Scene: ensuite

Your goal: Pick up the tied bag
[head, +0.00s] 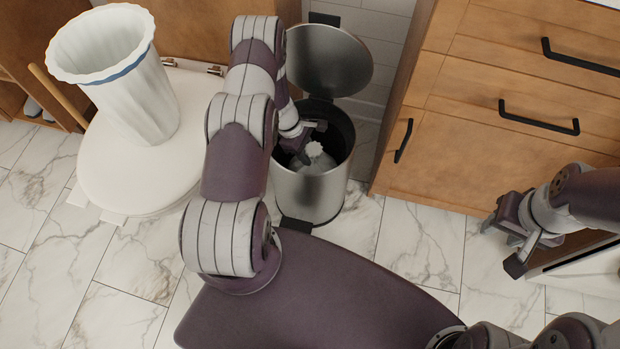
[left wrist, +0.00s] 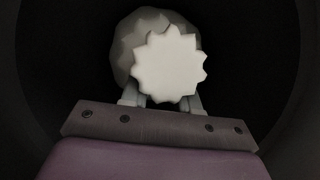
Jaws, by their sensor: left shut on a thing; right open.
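The tied bag (head: 316,157) is whitish with a gathered, ruffled top and sits inside the open metal trash bin (head: 312,193). My left gripper (head: 307,150) reaches down into the bin and is shut on the bag at its neck. In the left wrist view the bag's scalloped top (left wrist: 167,62) stands between the fingertips (left wrist: 160,101), with its greyer body behind, against the dark bin interior. The bag's lower part is hidden. My right gripper (head: 512,236) is open and empty at the right, away from the bin.
The bin's round lid (head: 330,62) stands raised behind it. A white toilet lid (head: 150,165) with a tall white fluted vase (head: 125,80) is at the left. A wooden cabinet (head: 470,120) with black handles stands close at the right. Marble floor (head: 420,240) is clear in front.

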